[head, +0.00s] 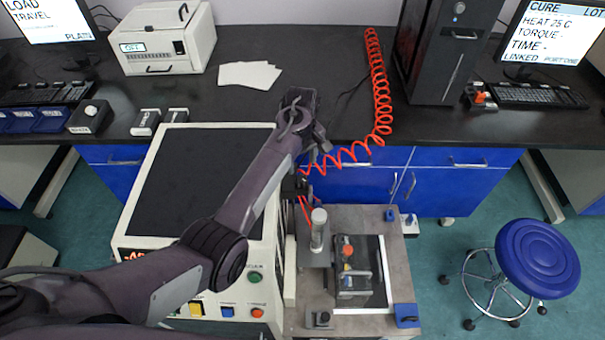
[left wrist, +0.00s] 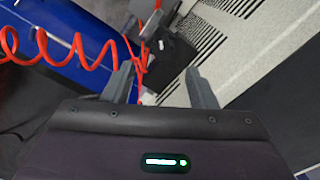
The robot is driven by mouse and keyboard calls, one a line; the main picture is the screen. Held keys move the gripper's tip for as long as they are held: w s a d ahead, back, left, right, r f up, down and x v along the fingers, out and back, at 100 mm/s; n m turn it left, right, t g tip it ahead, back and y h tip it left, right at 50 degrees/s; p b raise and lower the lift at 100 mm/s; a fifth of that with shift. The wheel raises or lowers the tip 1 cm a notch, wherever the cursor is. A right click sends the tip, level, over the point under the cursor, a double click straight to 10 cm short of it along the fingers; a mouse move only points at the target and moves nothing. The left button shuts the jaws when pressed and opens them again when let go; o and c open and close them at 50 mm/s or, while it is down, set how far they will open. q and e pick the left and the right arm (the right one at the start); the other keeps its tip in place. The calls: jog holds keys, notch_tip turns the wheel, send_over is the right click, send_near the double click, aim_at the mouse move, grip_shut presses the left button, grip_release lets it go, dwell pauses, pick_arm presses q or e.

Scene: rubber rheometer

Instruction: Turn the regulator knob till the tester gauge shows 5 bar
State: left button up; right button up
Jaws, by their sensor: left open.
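My left gripper (head: 314,143) is above the back right corner of the beige tester (head: 134,212), where the red coiled hose comes down. In the left wrist view the gripper (left wrist: 160,70) is open, with nothing held between its two grey fingers. A dark fitting, seemingly the regulator (head: 293,186), sits at the tester's side below the gripper; it also shows in the left wrist view (left wrist: 172,62), beyond and between the fingertips. I cannot make out its knob clearly. No gauge reading is legible in either view. My right gripper is not in view.
The red coiled hose (head: 381,100) runs from the black bench to the fitting, close to my left gripper. A grey bench plate (head: 383,225) with a clamped fixture (head: 352,270) stands right of the tester. A blue stool (head: 538,258) is on the floor at right.

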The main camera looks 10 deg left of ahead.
aim_at(302, 178)
pick_arm(q)
jog(key=f, duration=0.5)
jog(key=shift+s, duration=0.3)
jog(key=shift+w+f, duration=0.1)
jog(key=shift+f, duration=0.45)
jog(key=c, duration=1)
